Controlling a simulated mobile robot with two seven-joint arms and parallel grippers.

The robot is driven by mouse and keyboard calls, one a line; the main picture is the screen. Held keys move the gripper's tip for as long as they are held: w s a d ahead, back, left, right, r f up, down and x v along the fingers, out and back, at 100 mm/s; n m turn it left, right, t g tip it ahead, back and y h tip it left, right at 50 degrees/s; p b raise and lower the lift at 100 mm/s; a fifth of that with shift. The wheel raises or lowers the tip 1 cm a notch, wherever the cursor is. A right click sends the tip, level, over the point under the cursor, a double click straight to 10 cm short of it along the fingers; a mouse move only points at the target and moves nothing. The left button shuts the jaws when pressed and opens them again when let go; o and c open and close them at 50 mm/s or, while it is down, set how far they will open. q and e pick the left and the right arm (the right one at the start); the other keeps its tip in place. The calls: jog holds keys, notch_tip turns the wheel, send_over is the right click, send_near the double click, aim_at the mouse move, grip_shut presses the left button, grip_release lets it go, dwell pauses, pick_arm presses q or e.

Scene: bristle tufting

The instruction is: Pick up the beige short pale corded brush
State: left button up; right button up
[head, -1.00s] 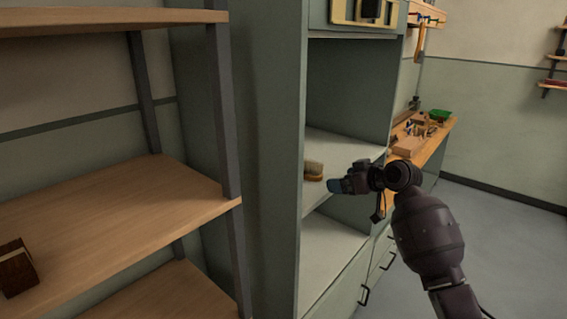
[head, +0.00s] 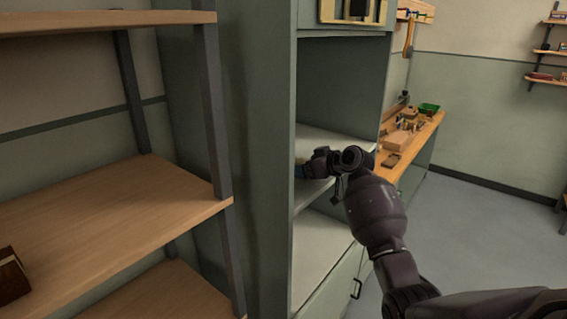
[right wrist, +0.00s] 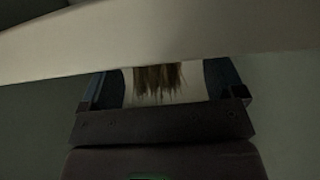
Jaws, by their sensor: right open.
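The brush shows in the right wrist view as brown bristles (right wrist: 158,80) hanging between the two spread fingers of my right gripper (right wrist: 165,88). Its upper part is hidden behind a pale edge there. In the head view only a small beige bit of the brush (head: 299,160) shows at the cabinet's left wall; my gripper hides the rest. My right gripper (head: 303,170) is open and reaches into the cabinet just above the shelf, with its fingers on both sides of the bristles. Whether they touch the brush cannot be seen. My left gripper is out of view.
The pale cabinet shelf (head: 335,143) is bare behind my arm. The cabinet's side wall (head: 262,150) stands close left of the gripper. A wooden rack (head: 100,215) stands at left with a dark brown block (head: 10,280). A cluttered workbench (head: 432,125) is behind at right.

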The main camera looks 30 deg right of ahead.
jog(key=shift+x, duration=0.85)
jog(key=c, duration=1)
jog(key=shift+c, duration=0.2)
jog(key=shift+r, duration=0.15)
